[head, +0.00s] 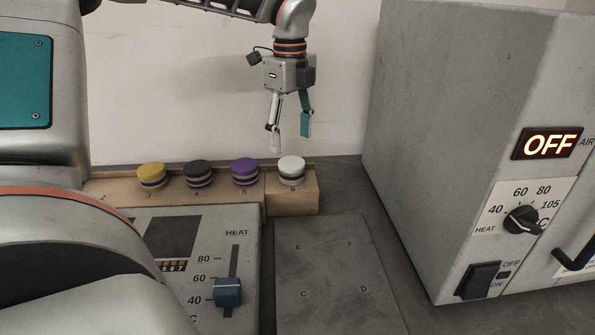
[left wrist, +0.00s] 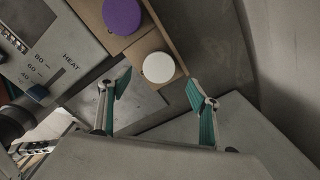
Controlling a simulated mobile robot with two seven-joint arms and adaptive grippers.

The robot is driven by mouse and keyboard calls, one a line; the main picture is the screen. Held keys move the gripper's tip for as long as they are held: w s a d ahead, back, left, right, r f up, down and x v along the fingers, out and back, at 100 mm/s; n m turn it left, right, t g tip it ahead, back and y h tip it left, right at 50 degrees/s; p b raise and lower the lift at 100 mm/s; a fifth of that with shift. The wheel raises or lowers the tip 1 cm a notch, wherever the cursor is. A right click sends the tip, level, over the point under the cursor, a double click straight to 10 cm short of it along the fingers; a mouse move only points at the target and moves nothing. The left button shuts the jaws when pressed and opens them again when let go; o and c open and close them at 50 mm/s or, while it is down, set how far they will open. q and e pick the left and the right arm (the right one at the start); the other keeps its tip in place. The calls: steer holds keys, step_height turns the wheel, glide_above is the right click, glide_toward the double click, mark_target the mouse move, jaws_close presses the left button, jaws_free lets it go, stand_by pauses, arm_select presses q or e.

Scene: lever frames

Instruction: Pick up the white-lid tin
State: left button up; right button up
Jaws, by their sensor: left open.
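The white-lid tin (head: 291,170) stands upright at the right end of a row of lidded tins on a wooden rack, above the label 6. My left gripper (head: 290,143) hangs above it, fingers pointing down, open and empty. In the left wrist view the white lid (left wrist: 158,67) lies ahead of the open fingers (left wrist: 160,95), and nothing is between them.
Purple (head: 245,171), black (head: 198,174) and yellow (head: 151,176) lidded tins stand to the left on the rack (head: 240,200). A heater panel with a blue slider (head: 228,292) and a grey plate (head: 335,270) lie in front. A large oven (head: 440,130) reading OFF stands right.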

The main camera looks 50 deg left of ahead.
mark_target(292, 162)
arm_select(q)
step_height(292, 162, down, 7)
steer(key=shift+d+f, duration=0.1)
steer(key=shift+f, duration=0.05)
steer(key=shift+s, duration=0.1)
steer(key=c, duration=1.3)
